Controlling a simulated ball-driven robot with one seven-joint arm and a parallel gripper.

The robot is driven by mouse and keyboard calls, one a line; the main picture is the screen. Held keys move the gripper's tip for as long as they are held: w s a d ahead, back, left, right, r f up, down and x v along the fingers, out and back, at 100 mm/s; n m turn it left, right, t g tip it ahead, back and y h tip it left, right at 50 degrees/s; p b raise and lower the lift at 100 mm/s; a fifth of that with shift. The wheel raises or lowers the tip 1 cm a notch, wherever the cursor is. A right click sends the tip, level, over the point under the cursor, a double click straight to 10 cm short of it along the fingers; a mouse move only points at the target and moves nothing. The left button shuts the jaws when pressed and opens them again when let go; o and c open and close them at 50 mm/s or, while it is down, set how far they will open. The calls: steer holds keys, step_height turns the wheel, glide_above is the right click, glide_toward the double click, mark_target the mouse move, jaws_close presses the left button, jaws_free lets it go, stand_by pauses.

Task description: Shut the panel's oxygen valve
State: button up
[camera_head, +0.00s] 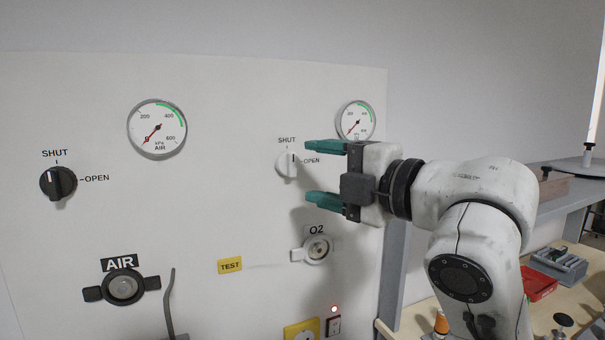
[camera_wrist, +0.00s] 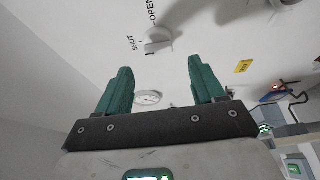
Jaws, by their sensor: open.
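The oxygen valve is a white knob (camera_head: 287,163) on the panel (camera_head: 230,185), between the printed words SHUT above and OPEN to its right. It also shows in the wrist view as a white knob (camera_wrist: 158,41) beyond the fingertips. I cannot clearly tell which word its handle points to. My gripper (camera_head: 309,172) is open and empty, with green fingers one above the other, just right of the knob in the head view. In the wrist view my gripper (camera_wrist: 160,66) has the knob roughly centred between its fingers, apart from them.
An oxygen gauge (camera_head: 356,121) is above my gripper and an O2 outlet (camera_head: 318,249) below. A black air knob (camera_head: 58,183), air gauge (camera_head: 157,128) and AIR outlet (camera_head: 123,288) are on the left. A bench with a red tray (camera_head: 540,284) stands at right.

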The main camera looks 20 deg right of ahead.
steer(key=v, duration=0.5)
steer(key=shift+s+b, duration=0.2)
steer(key=shift+b, duration=0.1)
